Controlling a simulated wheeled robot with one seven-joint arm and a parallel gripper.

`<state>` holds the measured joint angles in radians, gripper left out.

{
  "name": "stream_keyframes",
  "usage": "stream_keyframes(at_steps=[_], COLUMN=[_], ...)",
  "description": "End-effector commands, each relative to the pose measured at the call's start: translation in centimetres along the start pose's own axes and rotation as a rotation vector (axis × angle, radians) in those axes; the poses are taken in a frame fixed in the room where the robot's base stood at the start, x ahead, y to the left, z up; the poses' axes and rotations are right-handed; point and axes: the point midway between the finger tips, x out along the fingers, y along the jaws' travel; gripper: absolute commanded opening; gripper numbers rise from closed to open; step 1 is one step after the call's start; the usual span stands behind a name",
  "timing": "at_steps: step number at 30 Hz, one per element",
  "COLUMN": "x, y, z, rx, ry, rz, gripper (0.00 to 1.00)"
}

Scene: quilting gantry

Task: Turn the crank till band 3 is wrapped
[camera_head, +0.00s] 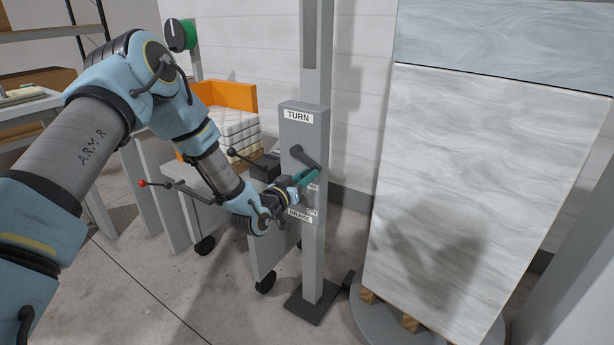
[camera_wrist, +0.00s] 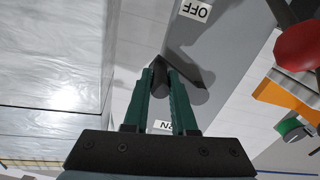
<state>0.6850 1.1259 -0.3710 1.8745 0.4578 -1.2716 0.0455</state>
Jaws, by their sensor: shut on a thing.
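The crank (camera_head: 300,155) is a dark arm on the grey post, below a label reading TURN. My gripper (camera_head: 308,177) is at the crank's lower end, its green fingers shut on the dark crank handle. The handle (camera_wrist: 160,72) shows between the fingertips in the wrist view; the fingers hide part of it. The tall load (camera_head: 465,170) at the right has a pale streaked surface, with a bluer-grey section above a horizontal edge near its top. No band numbers show, so I cannot tell which part is band 3.
The post (camera_head: 312,245) carries ON and BRAKE labels below the crank. The load stands on a round grey turntable (camera_head: 362,318) with wooden blocks. A lever with a red knob (camera_head: 142,183) and an orange-backed rack (camera_head: 228,95) are left of the post. Bare floor lies in front.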

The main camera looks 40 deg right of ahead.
Motion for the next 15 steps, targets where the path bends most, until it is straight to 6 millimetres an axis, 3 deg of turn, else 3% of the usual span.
stream_keyframes(at_steps=[15], x=[-0.04], y=[-0.35], z=[0.53], rx=[0.051], ry=[-0.002], rz=[-0.002], gripper=[0.00])
